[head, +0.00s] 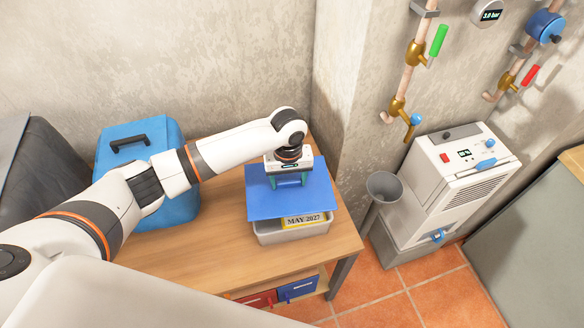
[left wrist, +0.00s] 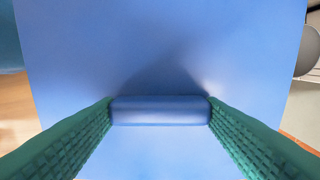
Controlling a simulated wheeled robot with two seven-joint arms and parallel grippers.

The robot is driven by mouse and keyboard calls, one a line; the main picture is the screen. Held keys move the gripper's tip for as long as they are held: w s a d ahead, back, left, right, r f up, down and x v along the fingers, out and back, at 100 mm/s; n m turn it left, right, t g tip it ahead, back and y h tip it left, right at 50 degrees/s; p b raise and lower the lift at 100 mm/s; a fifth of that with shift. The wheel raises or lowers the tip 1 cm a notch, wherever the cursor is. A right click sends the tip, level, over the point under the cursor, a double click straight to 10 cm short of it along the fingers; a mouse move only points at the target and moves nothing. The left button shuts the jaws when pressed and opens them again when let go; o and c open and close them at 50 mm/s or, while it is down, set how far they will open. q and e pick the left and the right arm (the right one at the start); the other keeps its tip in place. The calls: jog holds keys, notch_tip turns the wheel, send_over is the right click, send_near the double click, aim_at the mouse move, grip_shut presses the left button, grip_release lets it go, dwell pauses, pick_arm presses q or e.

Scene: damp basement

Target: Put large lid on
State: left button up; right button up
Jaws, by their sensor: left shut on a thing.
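The large blue lid (head: 265,205) is a flat square panel above a grey bin (head: 305,232) on the wooden table. My left gripper (head: 290,181) is shut on the lid's bar handle. In the left wrist view the handle (left wrist: 160,110) lies between the green finger pads, and the lid fills most of the picture. The lid covers most of the bin's opening from above. A yellow label reading MAY 2027 (head: 304,221) shows below the lid's front edge at the bin. I cannot tell whether the lid touches the rim. My right gripper is not in view.
A blue case (head: 125,160) with a black handle stands at the table's (head: 215,240) left. Red and blue boxes (head: 290,288) sit below the tabletop. A grey funnel (head: 384,186) and a white dehumidifier (head: 455,172) stand right of the table, near wall pipes.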

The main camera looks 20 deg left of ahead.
aim_at(289, 190)
pick_arm(q)
jog(key=shift+f+n, duration=0.3)
jog(key=shift+f, duration=0.05)
jog(key=shift+f+p, duration=0.35)
jog(key=shift+w+f, duration=0.15)
jog(key=shift+f, duration=0.05)
jog(key=shift+r, duration=0.15)
notch_tip(289, 190, down, 2)
jog(key=shift+f, duration=1.05)
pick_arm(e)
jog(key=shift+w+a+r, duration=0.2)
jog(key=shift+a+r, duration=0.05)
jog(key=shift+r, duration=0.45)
pick_arm(q)
jog(key=shift+f, duration=0.1)
